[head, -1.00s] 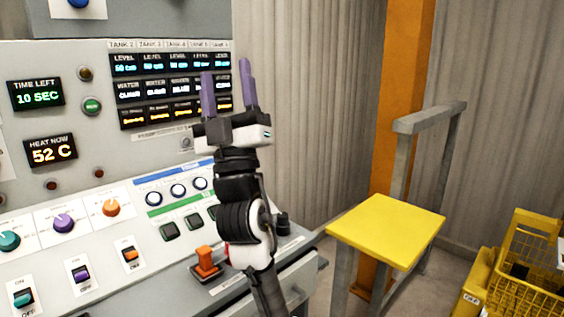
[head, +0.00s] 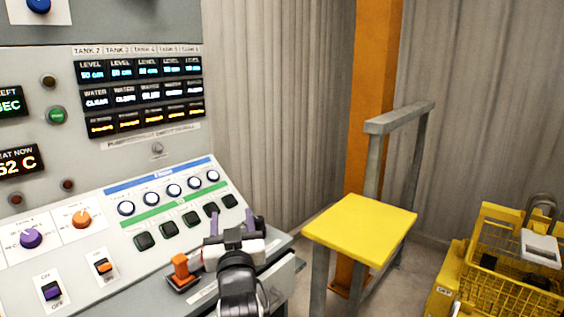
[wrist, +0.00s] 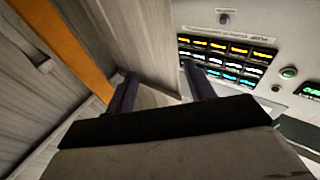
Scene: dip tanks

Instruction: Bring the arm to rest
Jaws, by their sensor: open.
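My gripper (head: 231,222) is low in front of the control panel (head: 190,142) in the head view, beside the lower right of its sloped desk. Its two purple fingers point up and stand apart, with nothing between them. In the wrist view the open fingers (wrist: 160,88) point toward the corrugated wall and the panel's rows of tank displays (wrist: 228,60). The arm below the wrist runs out of the bottom of the head view.
An orange lever (head: 181,269) stands just left of my gripper. A yellow-topped stand (head: 362,226) with a grey rail is to the right. A yellow basket (head: 510,262) is at the far right. An orange post (head: 374,100) rises behind the stand.

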